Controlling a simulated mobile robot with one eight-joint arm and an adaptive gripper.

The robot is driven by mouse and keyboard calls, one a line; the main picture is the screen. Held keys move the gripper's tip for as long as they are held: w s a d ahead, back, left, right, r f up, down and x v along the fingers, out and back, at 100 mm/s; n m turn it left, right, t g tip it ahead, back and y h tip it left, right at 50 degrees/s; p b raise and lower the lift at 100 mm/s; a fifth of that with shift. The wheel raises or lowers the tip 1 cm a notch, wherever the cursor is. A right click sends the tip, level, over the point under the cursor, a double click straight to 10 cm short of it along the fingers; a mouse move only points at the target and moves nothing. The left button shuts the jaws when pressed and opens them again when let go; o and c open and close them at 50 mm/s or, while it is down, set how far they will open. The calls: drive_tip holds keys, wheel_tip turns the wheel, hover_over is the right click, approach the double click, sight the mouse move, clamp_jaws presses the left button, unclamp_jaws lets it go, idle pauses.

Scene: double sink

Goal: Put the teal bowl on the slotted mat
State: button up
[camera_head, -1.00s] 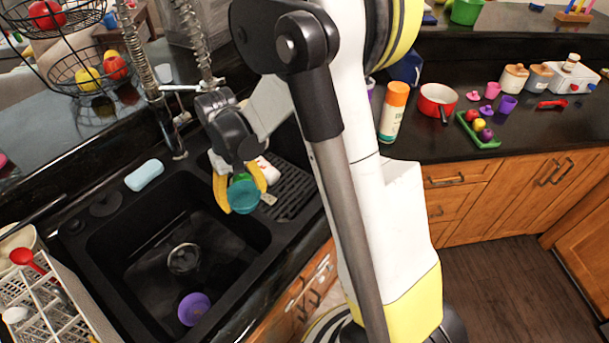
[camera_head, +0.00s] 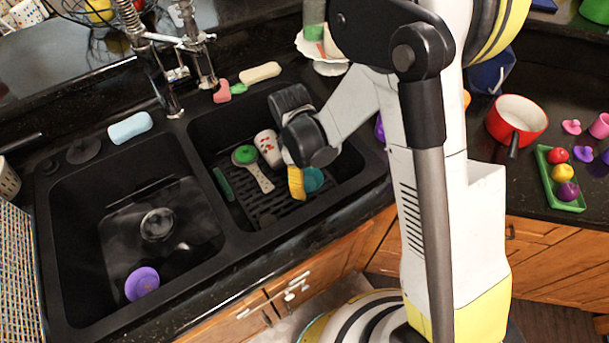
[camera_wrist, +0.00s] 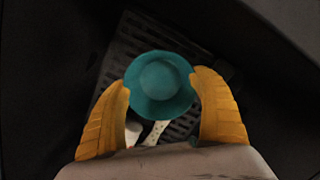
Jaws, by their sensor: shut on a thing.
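The teal bowl (camera_head: 313,180) is between the yellow fingers of my gripper (camera_head: 304,184), over the right side of the right basin. In the wrist view the bowl (camera_wrist: 160,84) shows round between both fingertips of my gripper (camera_wrist: 161,92), which is shut on it. The slotted mat (camera_head: 262,203) is a dark grid on the floor of the right basin. It also shows beneath the bowl in the wrist view (camera_wrist: 125,55). I cannot tell how high the bowl is above the mat. My wrist hides part of the bowl in the head view.
A white patterned cup (camera_head: 268,148) and a green-headed brush (camera_head: 254,170) are in the right basin. A green item (camera_head: 223,184) lies near the divider. The left basin holds a purple bowl (camera_head: 141,284). Sponges (camera_head: 259,73) lie along the back rim.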

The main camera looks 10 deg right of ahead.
sight(306, 200)
wheel_tip(306, 200, down, 11)
drive_tip(key=b, duration=0.4)
drive_tip(key=shift+r, duration=0.15)
drive_tip(key=shift+f, duration=0.2)
drive_tip(key=o, duration=1.4)
drive_tip(key=shift+r, duration=0.1)
